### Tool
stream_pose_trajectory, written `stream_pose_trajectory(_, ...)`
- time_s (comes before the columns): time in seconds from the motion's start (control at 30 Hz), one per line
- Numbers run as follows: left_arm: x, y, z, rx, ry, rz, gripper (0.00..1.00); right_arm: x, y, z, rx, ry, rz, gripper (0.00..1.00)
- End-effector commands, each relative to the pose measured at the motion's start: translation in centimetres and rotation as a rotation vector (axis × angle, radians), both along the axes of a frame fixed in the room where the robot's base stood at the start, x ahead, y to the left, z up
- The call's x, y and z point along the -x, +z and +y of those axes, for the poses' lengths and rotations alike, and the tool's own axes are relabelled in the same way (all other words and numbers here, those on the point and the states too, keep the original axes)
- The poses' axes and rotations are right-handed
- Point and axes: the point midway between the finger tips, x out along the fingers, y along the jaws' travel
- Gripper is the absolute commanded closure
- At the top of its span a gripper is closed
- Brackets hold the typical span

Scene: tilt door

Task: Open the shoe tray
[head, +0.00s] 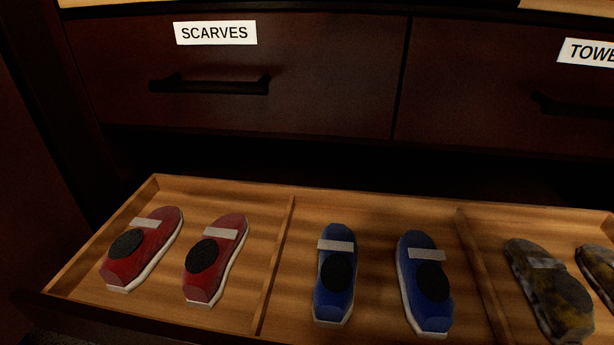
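The shoe tray (275,196) is a wooden pull-out tray with dividers, and it stands out from under the drawers. A pair of red shoes (168,226) lies in its left compartment. A pair of blue shoes (343,286) lies in the middle compartment. A pair of mottled dark and yellowish shoes (545,262) lies in the right compartment, the right one cut off by the picture edge. The tray's front is dark and only partly in view along the bottom left. Neither of my grippers is in view.
Above the tray is a closed dark drawer labelled SCARVES (215,33) with a black bar handle (210,87). To its right is another closed drawer with a partly cut-off label starting TOWE (588,52). A dark side panel (30,190) stands at the left.

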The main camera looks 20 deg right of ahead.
Motion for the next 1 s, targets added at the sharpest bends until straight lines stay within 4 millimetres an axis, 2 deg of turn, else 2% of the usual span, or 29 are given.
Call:
stream_pose_trajectory(0.43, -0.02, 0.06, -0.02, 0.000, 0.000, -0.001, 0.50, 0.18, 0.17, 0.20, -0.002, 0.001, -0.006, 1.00)
stream_pose_trajectory(0.47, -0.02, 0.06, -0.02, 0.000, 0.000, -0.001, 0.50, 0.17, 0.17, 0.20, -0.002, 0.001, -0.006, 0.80)
stream_pose_trajectory(0.7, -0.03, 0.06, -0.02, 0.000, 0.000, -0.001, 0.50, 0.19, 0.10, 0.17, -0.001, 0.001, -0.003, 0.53)
stream_pose_trajectory(1.0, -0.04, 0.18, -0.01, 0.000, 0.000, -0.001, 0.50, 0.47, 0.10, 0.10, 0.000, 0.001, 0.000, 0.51)
